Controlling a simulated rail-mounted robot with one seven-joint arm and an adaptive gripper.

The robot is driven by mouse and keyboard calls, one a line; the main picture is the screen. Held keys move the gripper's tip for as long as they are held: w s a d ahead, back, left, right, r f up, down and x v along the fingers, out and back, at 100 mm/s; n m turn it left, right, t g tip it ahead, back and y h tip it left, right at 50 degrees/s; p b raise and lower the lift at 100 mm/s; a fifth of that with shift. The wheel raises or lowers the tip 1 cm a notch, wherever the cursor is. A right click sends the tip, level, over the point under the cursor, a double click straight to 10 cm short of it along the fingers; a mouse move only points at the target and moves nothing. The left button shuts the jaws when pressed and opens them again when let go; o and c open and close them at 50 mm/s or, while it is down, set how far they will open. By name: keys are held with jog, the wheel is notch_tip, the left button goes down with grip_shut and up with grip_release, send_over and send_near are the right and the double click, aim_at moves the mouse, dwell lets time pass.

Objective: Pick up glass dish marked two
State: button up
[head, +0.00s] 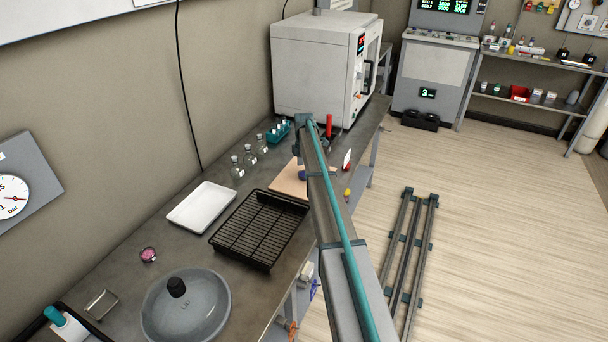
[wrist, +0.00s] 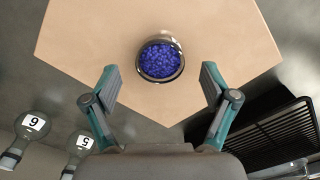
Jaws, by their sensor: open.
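A round glass dish (wrist: 160,58) filled with blue granules stands on a tan board (wrist: 90,35) in the wrist view. No number shows on it. My gripper (wrist: 159,80) is open, with one finger on each side and the dish a little beyond the fingertips, between their lines. The fingers do not appear to touch it. In the head view the tan board (head: 287,183) lies on the bench, and my arm hides part of it. A small blue patch, likely the dish (head: 302,174), shows beside my arm.
A black wire rack (head: 258,230) lies close to the board, with a white tray (head: 202,207) beside it. Labelled flasks (head: 238,168) stand along the wall side. A small pink dish (head: 148,254) and a grey lid (head: 187,305) are nearer on the bench.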

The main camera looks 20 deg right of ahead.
notch_tip(320, 180, down, 2)
jog(key=c, duration=1.2)
jog(key=shift+c, duration=0.2)
jog(key=shift+r, duration=0.2)
